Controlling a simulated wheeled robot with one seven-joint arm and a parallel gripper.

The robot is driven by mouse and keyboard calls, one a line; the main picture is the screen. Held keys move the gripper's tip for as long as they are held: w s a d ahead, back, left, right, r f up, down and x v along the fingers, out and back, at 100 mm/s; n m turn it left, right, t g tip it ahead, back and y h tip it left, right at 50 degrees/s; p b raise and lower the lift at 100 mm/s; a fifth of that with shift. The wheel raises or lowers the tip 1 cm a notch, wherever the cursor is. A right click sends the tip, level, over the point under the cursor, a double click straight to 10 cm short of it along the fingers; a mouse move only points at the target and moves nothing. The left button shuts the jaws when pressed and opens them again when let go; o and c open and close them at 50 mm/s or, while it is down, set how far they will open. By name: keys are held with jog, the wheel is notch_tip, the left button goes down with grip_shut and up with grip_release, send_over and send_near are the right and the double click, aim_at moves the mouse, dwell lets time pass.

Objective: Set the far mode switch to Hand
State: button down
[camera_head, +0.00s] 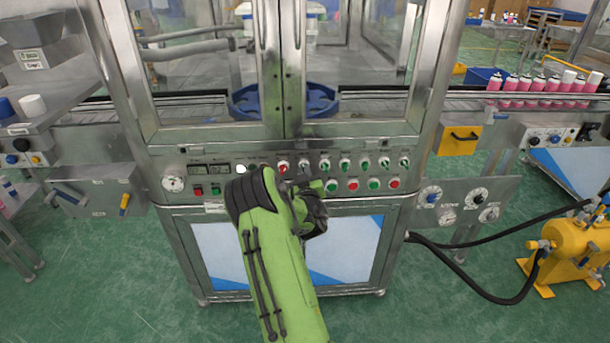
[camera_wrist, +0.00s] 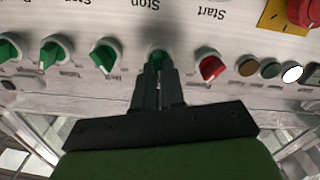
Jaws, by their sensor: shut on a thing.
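A row of rotary switches runs along the steel control panel (camera_head: 235,155) of the machine. My gripper (camera_head: 305,181) is at this row, in front of the panel. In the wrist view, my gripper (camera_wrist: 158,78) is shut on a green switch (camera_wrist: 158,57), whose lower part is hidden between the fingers. A red switch (camera_wrist: 208,68) is beside it on the right and another green switch (camera_wrist: 105,57) is on the left. The red switch also shows in the head view (camera_head: 283,167). Switch labels are too small and blurred to read, so I cannot tell the held switch's setting.
Green and red push buttons (camera_head: 352,185) sit below the switches. The wrist view shows upside-down Start and Stop lettering and a red mushroom button (camera_wrist: 306,10) on a yellow plate. A white lamp (camera_wrist: 292,73) is lit. Glass doors (camera_head: 365,60) stand above the panel.

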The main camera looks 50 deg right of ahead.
jog(key=shift+n, duration=1.2)
jog(key=shift+f, duration=0.1)
jog(key=c, duration=1.2)
grip_release()
jog(key=shift+a, duration=0.1)
jog(key=b+v, duration=0.4)
jog(key=v, duration=1.1)
jog(key=shift+s+a, duration=0.25)
